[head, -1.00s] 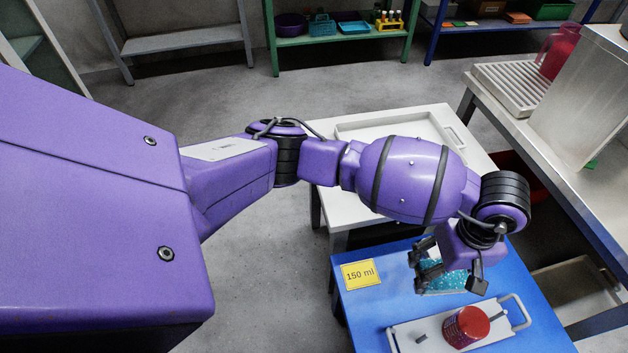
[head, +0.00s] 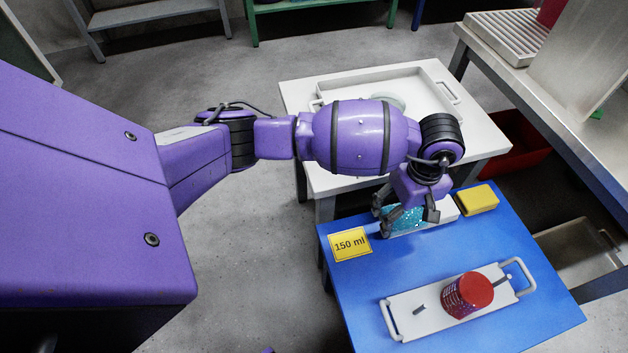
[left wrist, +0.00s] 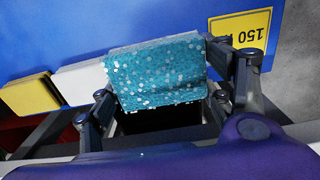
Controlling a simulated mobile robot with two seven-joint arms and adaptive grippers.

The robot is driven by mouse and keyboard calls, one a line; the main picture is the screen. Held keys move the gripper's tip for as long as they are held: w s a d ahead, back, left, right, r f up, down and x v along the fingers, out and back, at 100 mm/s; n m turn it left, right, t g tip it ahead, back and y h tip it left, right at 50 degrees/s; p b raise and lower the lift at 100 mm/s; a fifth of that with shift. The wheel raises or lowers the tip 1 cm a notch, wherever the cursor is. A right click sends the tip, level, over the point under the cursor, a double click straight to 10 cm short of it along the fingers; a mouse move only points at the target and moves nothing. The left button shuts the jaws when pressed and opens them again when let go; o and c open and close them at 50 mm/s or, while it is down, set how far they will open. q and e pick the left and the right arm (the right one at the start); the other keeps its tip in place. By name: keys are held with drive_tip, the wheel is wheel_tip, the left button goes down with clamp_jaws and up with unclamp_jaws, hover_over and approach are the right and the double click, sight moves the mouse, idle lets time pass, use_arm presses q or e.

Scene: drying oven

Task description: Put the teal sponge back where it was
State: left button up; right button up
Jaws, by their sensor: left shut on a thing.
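The teal sponge (head: 404,217), speckled with white, is between the fingers of my left gripper (head: 407,212) at the far edge of the blue table (head: 400,270), just right of the yellow "150 ml" label (head: 350,245). In the left wrist view, my left gripper (left wrist: 160,88) is shut on the teal sponge (left wrist: 155,72), with a finger at either side. A white block (head: 446,209) lies beside it, then a yellow sponge (head: 477,199) farther right. I cannot tell whether the teal sponge touches the table. My right gripper is out of view.
Behind, a white table holds a shallow white tray (head: 425,85). A metal bench (head: 520,80) stands right. The blue surface between label and board is clear.

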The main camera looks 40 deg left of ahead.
use_arm(q)
drive_tip(key=shift+w+a+f, duration=0.2)
drive_tip(key=shift+a+f, duration=0.45)
drive_tip(key=shift+f, duration=0.05)
wheel_tip(320, 180, down, 4)
drive_tip(key=shift+a+r+b, duration=0.15)
drive_tip(key=shift+r+b, duration=0.05)
drive_tip(key=shift+b, duration=0.55)
drive_tip(key=shift+w+r, duration=0.1)
drive_tip(key=o, duration=1.3)
